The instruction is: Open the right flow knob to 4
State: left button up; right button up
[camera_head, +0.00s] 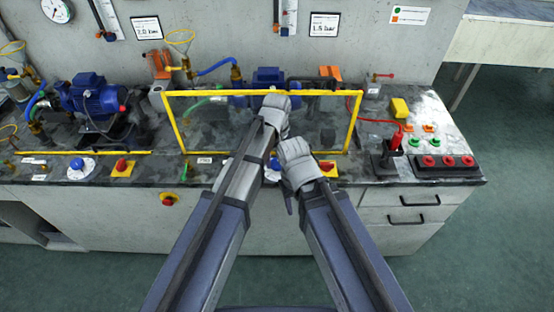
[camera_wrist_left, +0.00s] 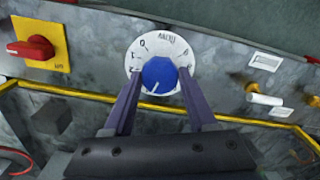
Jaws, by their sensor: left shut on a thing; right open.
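The right flow knob (camera_wrist_left: 160,76) is a blue knob on a round white dial (camera_wrist_left: 176,46) with numbers and ticks, seen in the left wrist view. Its white pointer line points toward the lower left of that picture; I cannot tell the exact number. My left gripper (camera_wrist_left: 160,82) has one finger on each side of the knob and is shut on it. In the head view the left hand (camera_head: 277,108) is over the bench, and my arms mostly hide the knob. My right gripper (camera_head: 297,168) is open beside the left forearm; its fingertips are hardly visible.
A red switch on a yellow plate (camera_wrist_left: 40,48) is beside the dial. Another blue knob (camera_head: 78,163) is at the left. A control box with red buttons (camera_head: 447,162) and a red-handled lever (camera_head: 396,145) stand at the right.

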aim_at(277, 162)
dwell(0.5)
pick_arm(q)
jog(key=o, duration=1.4)
jog(key=shift+c, duration=0.2)
jog(key=shift+r, duration=0.1)
notch_tip(277, 162, up, 8)
jog(key=p, duration=0.8)
jog(key=shift+f, duration=0.2)
